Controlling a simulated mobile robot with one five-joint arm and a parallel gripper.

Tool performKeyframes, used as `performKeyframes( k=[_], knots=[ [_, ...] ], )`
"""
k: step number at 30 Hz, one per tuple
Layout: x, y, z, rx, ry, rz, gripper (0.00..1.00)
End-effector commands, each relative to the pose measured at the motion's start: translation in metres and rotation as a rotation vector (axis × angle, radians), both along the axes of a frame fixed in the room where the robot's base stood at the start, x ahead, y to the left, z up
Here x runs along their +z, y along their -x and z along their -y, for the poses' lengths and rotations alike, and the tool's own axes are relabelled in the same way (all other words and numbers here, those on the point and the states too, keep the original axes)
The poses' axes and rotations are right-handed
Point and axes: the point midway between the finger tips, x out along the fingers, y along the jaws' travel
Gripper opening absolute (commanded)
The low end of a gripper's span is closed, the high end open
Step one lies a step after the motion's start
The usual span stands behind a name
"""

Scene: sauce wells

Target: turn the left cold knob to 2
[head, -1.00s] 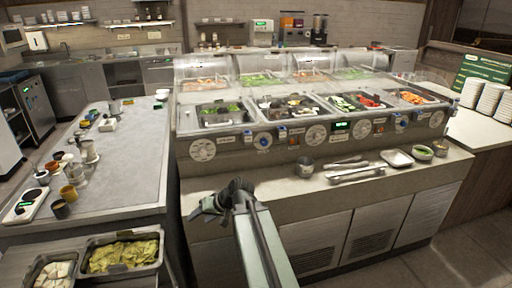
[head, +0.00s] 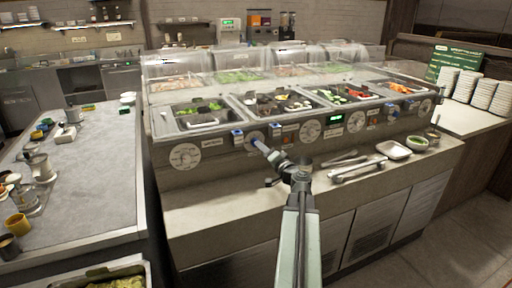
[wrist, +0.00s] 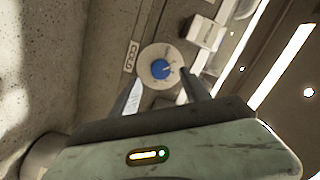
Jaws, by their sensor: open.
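The left cold knob is a blue knob on a round pale dial on the counter's front panel. In the wrist view the blue knob (wrist: 160,68) sits just beyond and between my fingertips, beside a plate reading COLD. Its dial marks are too small to read. My gripper (wrist: 161,78) is open, with one finger on each side of the dial; I cannot tell whether either touches it. In the head view my gripper (head: 262,148) reaches up to the panel and covers part of the left cold knob's dial (head: 252,136).
A white dial (head: 185,156) is to the left on the panel, with another (head: 306,131) to the right. A second blue knob (head: 391,110) is farther right. Food pans (head: 200,115) sit above.

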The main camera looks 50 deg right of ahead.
Motion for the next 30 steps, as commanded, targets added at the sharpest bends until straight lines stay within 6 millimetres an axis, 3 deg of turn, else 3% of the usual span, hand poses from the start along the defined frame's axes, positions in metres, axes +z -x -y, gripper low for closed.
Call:
performKeyframes(
  k=[6,15,21,30],
  knots=[
    [0.000,-0.042,0.012,0.006,0.000,0.000,0.55],
    [0.000,-0.048,0.011,0.005,0.000,-0.001,0.55],
    [0.000,-0.049,0.011,0.006,0.000,0.000,0.00],
    [-0.001,-0.050,0.009,0.008,-0.027,0.010,0.00]
  ],
)
